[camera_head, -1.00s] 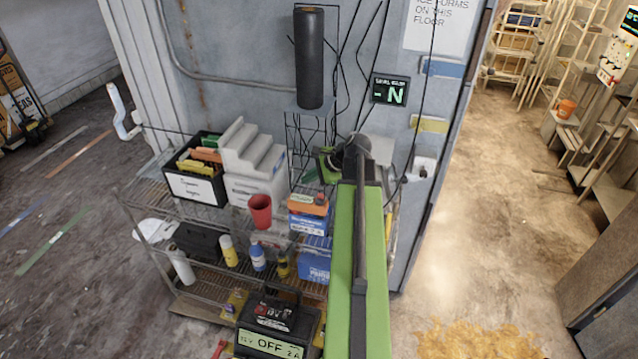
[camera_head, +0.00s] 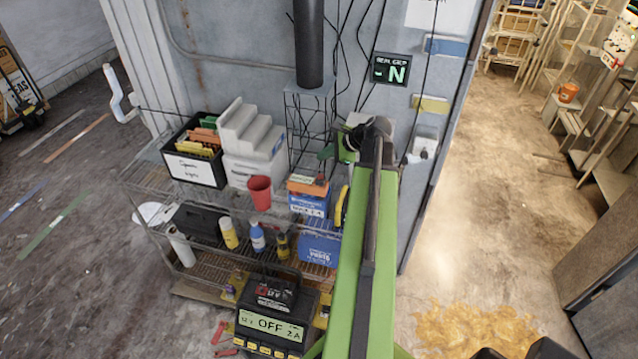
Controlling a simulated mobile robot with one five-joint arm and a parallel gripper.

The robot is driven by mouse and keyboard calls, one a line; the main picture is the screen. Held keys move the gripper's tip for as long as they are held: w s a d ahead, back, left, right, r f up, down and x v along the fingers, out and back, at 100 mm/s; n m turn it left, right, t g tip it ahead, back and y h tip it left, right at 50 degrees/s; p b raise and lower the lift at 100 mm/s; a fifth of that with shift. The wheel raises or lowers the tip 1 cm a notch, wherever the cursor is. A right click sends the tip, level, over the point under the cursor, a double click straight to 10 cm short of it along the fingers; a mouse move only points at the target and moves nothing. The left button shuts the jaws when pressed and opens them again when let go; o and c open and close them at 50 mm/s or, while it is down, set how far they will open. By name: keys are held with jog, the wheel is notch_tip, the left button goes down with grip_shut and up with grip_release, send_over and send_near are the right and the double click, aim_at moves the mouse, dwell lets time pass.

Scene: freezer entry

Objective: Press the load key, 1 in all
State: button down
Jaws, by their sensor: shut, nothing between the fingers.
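A black tester or charger (camera_head: 273,308) sits low at the front of the wire shelf. Its lit display (camera_head: 270,326) reads OFF and 2 A. A row of small yellow keys (camera_head: 265,348) runs along its lower front, near the bottom edge of the picture. Their labels are too small to read, so I cannot tell which is the load key. My green arm (camera_head: 371,265) with a dark rod along it stretches from the bottom edge up past the right side of the shelf, right of the black device. I cannot make out my gripper.
The wire shelf holds a red cup (camera_head: 259,192), a black bin of folders (camera_head: 194,156), a blue box (camera_head: 318,243) and bottles. Red-handled tools (camera_head: 222,333) lie left of the device. An orange-yellow patch (camera_head: 470,324) marks the floor at right. Dark shapes show at the lower right edge.

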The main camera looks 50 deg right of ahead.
aim_at(323, 177)
notch_tip(323, 177, down, 6)
jog(key=b, duration=0.4)
jog(key=shift+r+b, duration=0.1)
jog(key=shift+b, duration=0.25)
dwell(1.3)
jog(key=shift+w+f+b, duration=0.15)
jog(key=shift+f+b, duration=0.2)
jog(key=shift+f+b, duration=0.45)
jog(key=shift+b, duration=0.05)
dwell(0.6)
jog(key=shift+r+p, duration=0.9)
